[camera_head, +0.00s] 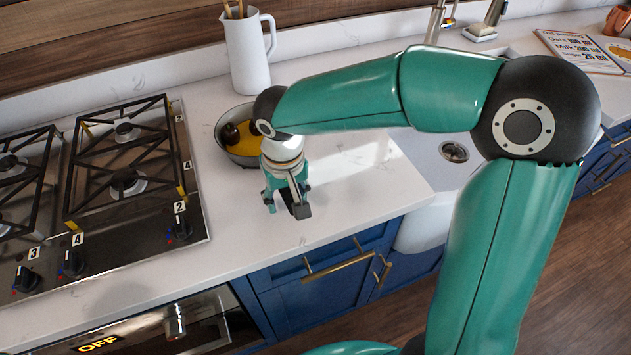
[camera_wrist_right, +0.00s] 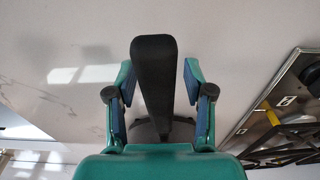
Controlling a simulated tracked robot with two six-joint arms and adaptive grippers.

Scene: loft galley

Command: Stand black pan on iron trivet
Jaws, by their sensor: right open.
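A round pan (camera_head: 241,158) with a dark grey wall, a yellow inside and a dark round shape in it stands on the white counter, partly covered by my right arm. My right gripper (camera_head: 286,203) is open beside it, low over the counter. In the right wrist view a black handle (camera_wrist_right: 154,70) runs between the open fingers of that gripper (camera_wrist_right: 156,95), with a gap on each side. The handle's end (camera_head: 301,209) seems to show below the fingers in the head view. I cannot make out a separate iron trivet. My left gripper is out of view.
A gas hob (camera_head: 195,225) with black grates is on the left. A white jug (camera_head: 249,60) with wooden utensils stands behind the pan. A sink (camera_head: 440,180) and an open book (camera_head: 580,50) are to the right. The counter between hob and gripper is clear.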

